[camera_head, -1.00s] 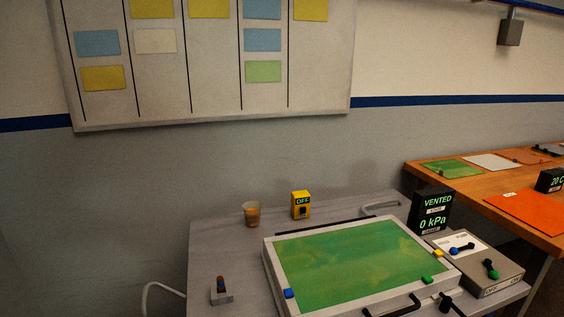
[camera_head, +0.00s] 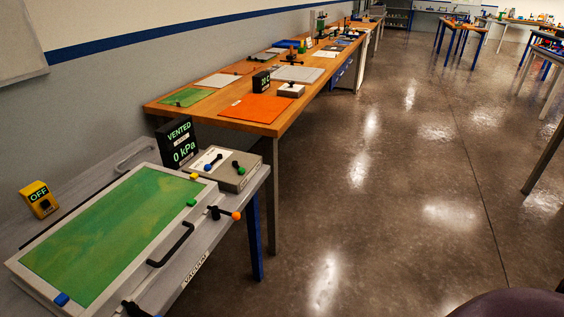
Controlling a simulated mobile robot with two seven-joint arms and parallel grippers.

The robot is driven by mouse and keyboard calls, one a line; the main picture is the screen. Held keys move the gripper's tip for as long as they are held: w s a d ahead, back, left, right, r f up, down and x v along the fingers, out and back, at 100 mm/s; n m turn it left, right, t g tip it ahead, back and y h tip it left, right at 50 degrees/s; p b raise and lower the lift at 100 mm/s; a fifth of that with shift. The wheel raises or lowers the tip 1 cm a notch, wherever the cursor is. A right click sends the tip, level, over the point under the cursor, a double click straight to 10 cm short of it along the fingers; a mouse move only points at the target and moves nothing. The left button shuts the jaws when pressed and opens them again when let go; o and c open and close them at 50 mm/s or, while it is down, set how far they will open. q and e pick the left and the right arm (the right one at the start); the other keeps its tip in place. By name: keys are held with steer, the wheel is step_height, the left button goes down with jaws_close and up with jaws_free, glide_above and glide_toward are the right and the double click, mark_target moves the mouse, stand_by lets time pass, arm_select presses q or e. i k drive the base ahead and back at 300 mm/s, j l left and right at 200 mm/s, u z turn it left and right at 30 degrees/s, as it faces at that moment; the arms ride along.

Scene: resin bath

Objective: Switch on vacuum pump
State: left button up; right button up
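A yellow switch box (camera_head: 39,203) with a lit green "OFF" stands at the far left, at the back of the grey bench. A black display (camera_head: 178,143) reads "VENTED" and "0 kPa". In front of it sits a grey control box (camera_head: 236,180) with a blue-tipped lever (camera_head: 212,161) and a green-tipped lever (camera_head: 239,167). A light-framed bath (camera_head: 197,188) with a green surface lies on the bench, with a black handle on its near side. A black lever with an orange knob (camera_head: 236,215) sticks out at the bench's right edge. Neither gripper is in view.
A long wooden table (camera_head: 163,106) runs along the wall behind, with sheets, a small black display (camera_head: 261,80) and tools. Open concrete floor (camera_head: 390,190) lies to the right. A dark rounded object (camera_head: 510,304), unclear, is at the bottom right edge.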

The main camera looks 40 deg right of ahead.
mark_target(241, 170)
steer(key=z, duration=0.75)
